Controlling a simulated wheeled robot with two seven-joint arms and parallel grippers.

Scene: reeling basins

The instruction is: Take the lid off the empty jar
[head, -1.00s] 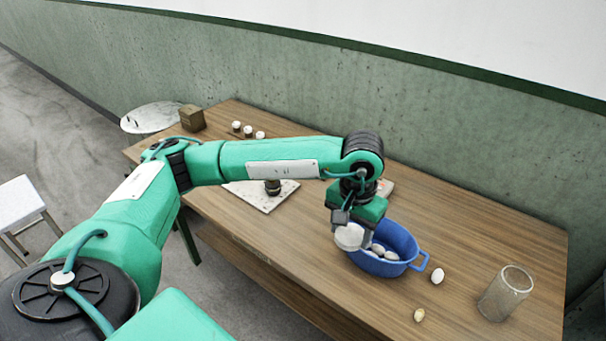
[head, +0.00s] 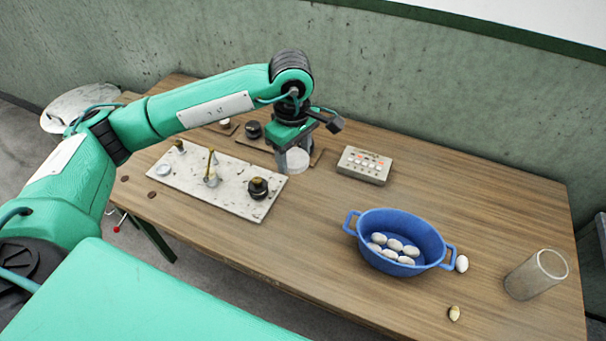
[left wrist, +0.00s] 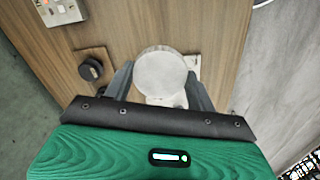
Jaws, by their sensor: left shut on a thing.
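My left gripper (head: 292,163) is shut on a round white disc (head: 297,157) that looks like a lid. In the left wrist view the disc (left wrist: 160,72) sits between the two fingers. It is over the wooden table, between the pale board and the grey button box; I cannot tell whether it touches the table. A clear empty glass jar (head: 535,276) stands upright at the table's right end. Its top looks open. My right gripper is not in view.
A blue two-handled basin (head: 372,255) holds several white cocoons. Two more cocoons (head: 461,263) lie on the table near it. The pale board (head: 222,196) with small fittings lies left of the gripper, the button box (head: 364,166) right.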

